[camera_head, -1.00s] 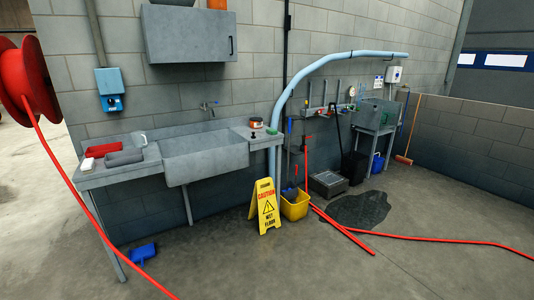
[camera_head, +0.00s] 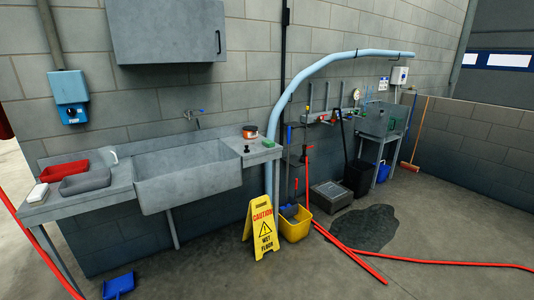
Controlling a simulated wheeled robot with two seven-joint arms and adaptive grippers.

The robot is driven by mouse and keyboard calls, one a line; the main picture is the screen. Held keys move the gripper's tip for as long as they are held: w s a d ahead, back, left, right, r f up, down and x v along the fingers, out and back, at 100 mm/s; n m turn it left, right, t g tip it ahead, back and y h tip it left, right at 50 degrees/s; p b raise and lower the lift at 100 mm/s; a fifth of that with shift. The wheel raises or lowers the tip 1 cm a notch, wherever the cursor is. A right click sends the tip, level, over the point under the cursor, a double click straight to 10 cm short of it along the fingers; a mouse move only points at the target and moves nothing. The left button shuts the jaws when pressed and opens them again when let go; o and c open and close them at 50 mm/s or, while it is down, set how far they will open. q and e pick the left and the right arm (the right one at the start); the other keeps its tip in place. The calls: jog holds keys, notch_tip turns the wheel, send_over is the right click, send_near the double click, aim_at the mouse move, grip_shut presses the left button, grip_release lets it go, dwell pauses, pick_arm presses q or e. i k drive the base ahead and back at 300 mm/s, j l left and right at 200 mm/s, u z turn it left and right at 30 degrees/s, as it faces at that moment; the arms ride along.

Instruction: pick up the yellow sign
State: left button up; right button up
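The yellow sign (camera_head: 261,228) is a folding "CAUTION WET FLOOR" board. It stands upright on the concrete floor, in front of the wall and to the right of the sink. A yellow bucket (camera_head: 295,230) stands close at its right. Neither of my grippers shows in the head view.
A grey sink bench (camera_head: 190,178) runs along the wall at left, with red and grey trays on it. A red hose (camera_head: 350,255) lies on the floor right of the sign, near a dark wet patch (camera_head: 365,227). A blue dustpan (camera_head: 118,286) lies at lower left. Floor before the sign is clear.

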aim_at(259, 222)
jog(key=i+j+z, duration=0.2)
jog(key=i, duration=0.3)
jog(key=i+z, duration=0.2)
jog(key=i, duration=0.25)
jog(key=i+j+z, duration=0.25)
jog(key=i, duration=0.2)
